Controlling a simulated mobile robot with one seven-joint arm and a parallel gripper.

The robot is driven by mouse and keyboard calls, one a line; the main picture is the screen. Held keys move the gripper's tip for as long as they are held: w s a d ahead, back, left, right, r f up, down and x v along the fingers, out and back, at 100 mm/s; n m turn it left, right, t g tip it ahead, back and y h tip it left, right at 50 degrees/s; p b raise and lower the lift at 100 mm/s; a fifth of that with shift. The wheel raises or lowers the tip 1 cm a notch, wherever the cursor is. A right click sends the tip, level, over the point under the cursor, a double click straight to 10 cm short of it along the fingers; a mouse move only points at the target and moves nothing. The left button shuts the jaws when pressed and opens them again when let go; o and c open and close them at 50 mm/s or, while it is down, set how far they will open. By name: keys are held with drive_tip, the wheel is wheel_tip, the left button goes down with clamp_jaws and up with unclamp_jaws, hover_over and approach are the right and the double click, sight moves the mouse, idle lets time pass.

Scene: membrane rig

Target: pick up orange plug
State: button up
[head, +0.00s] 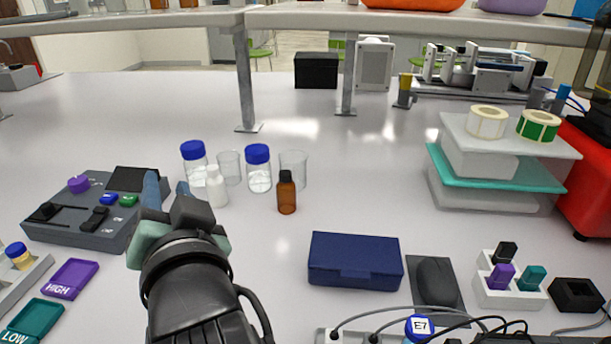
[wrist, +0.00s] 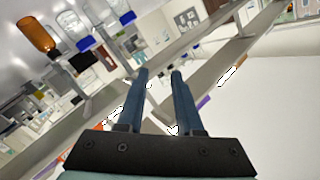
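I see no orange plug in either view. A white holder (head: 512,294) at the right of the bench carries a black plug (head: 505,253), a purple plug (head: 501,277) and a teal plug (head: 531,278). My gripper (head: 167,186) is raised over the left middle of the bench, far to the left of the holder. In the wrist view my gripper (wrist: 159,73) has its two blue fingers apart with nothing between them. Part of the grey device panel is hidden behind my arm.
A grey device panel (head: 60,231) stands left of my gripper. Bottles, beakers and a brown bottle (head: 287,193) stand behind it. A blue box (head: 355,262) and a dark mouse (head: 437,282) lie between my arm and the holder. A black block (head: 577,294) and cables are near the holder.

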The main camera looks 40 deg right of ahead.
drive_tip(key=s+d+f+m+g+p, duration=0.4)
drive_tip(key=s+d+m+g+p, duration=0.45)
drive_tip(key=p, duration=0.95)
drive_tip(key=s+a+m+g+y+p, duration=0.15)
drive_tip(key=s+m+g+p, duration=0.25)
drive_tip(key=s+p, duration=0.4)
drive_tip(key=s+a+m+g+y+p, duration=0.1)
drive_tip(key=s+m+g+y+p, duration=0.3)
drive_tip(key=s+p, duration=0.4)
drive_tip(key=shift+m+h, duration=0.25)
drive_tip(key=shift+h, duration=0.4)
drive_tip(key=f, duration=0.5)
drive_tip(key=shift+s+a+f, duration=0.15)
drive_tip(key=shift+s+f, duration=0.2)
drive_tip(key=shift+f, duration=0.05)
drive_tip(key=shift+w+f+p, duration=0.15)
drive_tip(key=shift+f+p, duration=0.4)
drive_tip(key=shift+f, duration=2.6)
clamp_jaws()
